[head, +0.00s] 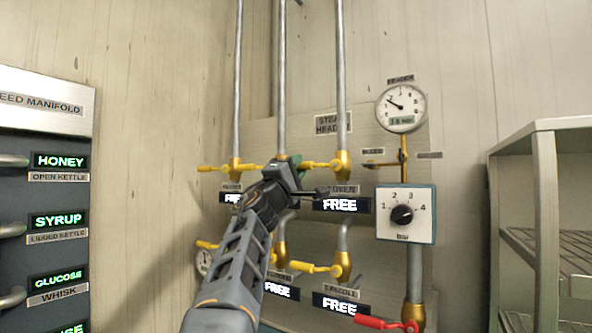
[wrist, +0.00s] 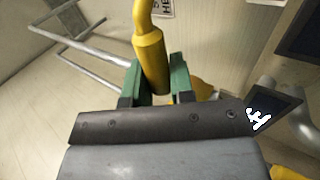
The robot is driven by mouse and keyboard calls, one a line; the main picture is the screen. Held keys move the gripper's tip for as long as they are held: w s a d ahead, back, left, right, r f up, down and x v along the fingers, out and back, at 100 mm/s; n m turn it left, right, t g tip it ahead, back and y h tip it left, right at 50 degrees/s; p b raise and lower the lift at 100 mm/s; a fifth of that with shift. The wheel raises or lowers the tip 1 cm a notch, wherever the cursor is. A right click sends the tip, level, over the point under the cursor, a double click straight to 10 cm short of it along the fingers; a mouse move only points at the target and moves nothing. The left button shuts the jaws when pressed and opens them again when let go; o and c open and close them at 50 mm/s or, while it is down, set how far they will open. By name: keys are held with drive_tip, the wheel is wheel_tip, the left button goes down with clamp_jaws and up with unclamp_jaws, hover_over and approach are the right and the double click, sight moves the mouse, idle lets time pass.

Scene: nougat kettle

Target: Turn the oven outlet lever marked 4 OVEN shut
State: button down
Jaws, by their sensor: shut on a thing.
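The yellow oven lever (head: 319,164) sticks out level to the left from its brass valve (head: 342,166), across the grey vertical pipe. The label below is partly hidden and reads OVEN (head: 343,189); the 4 is not readable. My gripper (head: 297,160) is at the left end of this lever, its green fingers closed there. In the wrist view, my gripper (wrist: 156,75) has one green finger on each side of the yellow handle (wrist: 151,60) and is shut on it. My wrist hides the middle valve.
The display under the oven lever reads FREE (head: 340,205). Other yellow levers (head: 212,169) (head: 318,268) and a red lever (head: 385,323) are close by. A gauge (head: 401,108) and a bar dial (head: 404,214) are on the right, then a metal rack (head: 545,220). The feed manifold (head: 45,130) is left.

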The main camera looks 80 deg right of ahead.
idle(0.3)
drive_tip(key=c, duration=1)
unclamp_jaws()
drive_tip(key=b+v, duration=0.6)
drive_tip(key=v, duration=0.8)
drive_tip(key=shift+s, duration=0.1)
